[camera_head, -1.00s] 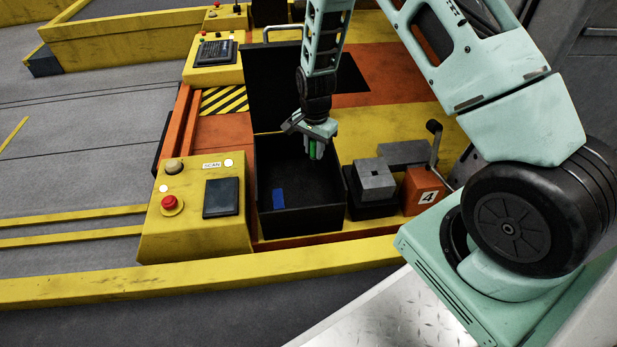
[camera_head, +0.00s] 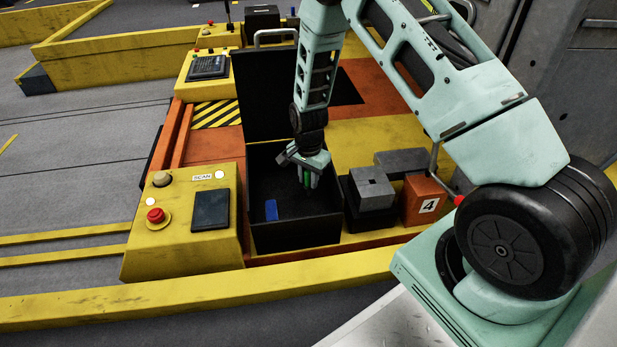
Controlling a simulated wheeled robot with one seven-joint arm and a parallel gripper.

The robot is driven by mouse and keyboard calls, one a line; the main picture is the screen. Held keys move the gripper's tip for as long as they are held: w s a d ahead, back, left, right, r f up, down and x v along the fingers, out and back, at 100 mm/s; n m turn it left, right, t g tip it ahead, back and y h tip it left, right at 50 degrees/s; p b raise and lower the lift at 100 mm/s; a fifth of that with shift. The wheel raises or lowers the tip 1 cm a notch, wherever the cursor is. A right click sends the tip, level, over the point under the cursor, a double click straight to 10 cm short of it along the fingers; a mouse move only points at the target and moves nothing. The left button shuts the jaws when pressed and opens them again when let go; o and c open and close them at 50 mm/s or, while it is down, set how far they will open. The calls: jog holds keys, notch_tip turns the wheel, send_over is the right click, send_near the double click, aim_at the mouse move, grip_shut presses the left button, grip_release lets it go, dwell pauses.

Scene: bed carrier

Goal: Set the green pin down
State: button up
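The green pin (camera_head: 307,178) shows as a small green strip between the fingers of my gripper (camera_head: 309,184). My gripper is shut on it and points down into the open black box (camera_head: 292,236), over its right part. The pin hangs roughly upright. Its lower end is too small and dark to tell whether it touches the box floor. A blue block or patch (camera_head: 271,210) is at the left front inside the box.
The box's raised black lid (camera_head: 268,95) stands behind my gripper. A yellow SCAN console (camera_head: 185,225) with a red button is left of the box. A grey block (camera_head: 372,188) and an orange block marked 4 (camera_head: 425,200) stand to the right.

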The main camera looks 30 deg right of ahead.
jog(key=o, duration=0.3)
jog(key=shift+r, duration=0.1)
notch_tip(320, 180, up, 12)
jog(key=p, duration=0.8)
jog(key=shift+r+p, duration=0.1)
jog(key=shift+p, duration=0.2)
jog(key=shift+s, duration=0.1)
